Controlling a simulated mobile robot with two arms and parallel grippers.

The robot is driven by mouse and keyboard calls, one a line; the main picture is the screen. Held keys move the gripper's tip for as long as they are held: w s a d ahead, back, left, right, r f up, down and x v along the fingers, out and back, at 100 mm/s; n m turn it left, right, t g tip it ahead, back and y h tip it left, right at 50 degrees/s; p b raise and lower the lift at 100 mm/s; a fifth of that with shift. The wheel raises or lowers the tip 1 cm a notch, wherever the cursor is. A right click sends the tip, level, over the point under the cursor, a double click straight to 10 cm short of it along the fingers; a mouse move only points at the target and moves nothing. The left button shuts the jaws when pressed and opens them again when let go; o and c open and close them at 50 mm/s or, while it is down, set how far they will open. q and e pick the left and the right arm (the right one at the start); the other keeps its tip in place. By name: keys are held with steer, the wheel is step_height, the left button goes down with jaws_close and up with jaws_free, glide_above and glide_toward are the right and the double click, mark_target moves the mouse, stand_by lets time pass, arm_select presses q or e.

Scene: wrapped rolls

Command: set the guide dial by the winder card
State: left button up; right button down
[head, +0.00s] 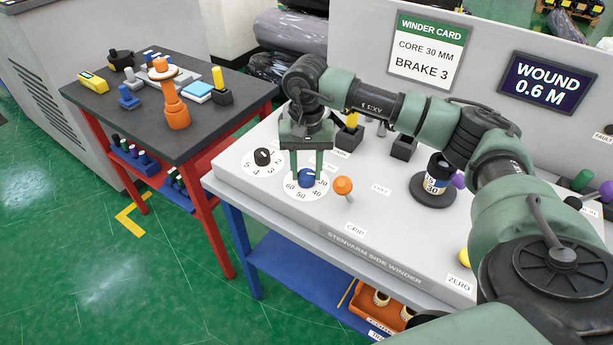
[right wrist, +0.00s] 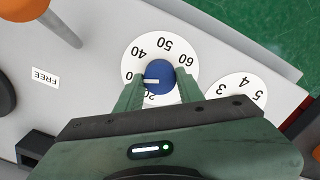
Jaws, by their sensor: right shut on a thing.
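The winder card (head: 427,51) on the upright panel reads "CORE 30 MM" and "BRAKE 3". The guide dial is a blue knob (head: 307,179) on a white disc with numbers from 20 to 60. My right gripper (head: 306,176) points down with its fingers on either side of this knob, shut on it. In the right wrist view the blue knob (right wrist: 160,80) sits between the fingers. Its white pointer line faces left, toward a number partly hidden by a finger, between 20 and 40, with only its "0" showing. My left gripper is not in view.
Left of the blue knob is a black knob (head: 262,157) on a numbered disc. An orange ball lever (head: 343,186) stands close to the right. A labelled core (head: 437,180) stands on a black base further right. A dark side table (head: 130,118) holds tools.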

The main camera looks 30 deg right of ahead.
mark_target(306, 173)
steer(key=shift+n+b, duration=0.7)
steer(key=shift+n, duration=0.4)
steer(key=shift+r, duration=0.1)
steer(key=c, duration=0.9)
jaws_free()
steer(key=shift+r, duration=0.1)
step_height(306, 173, up, 8)
steer(key=shift+f+b, duration=0.2)
steer(key=shift+b, duration=0.4)
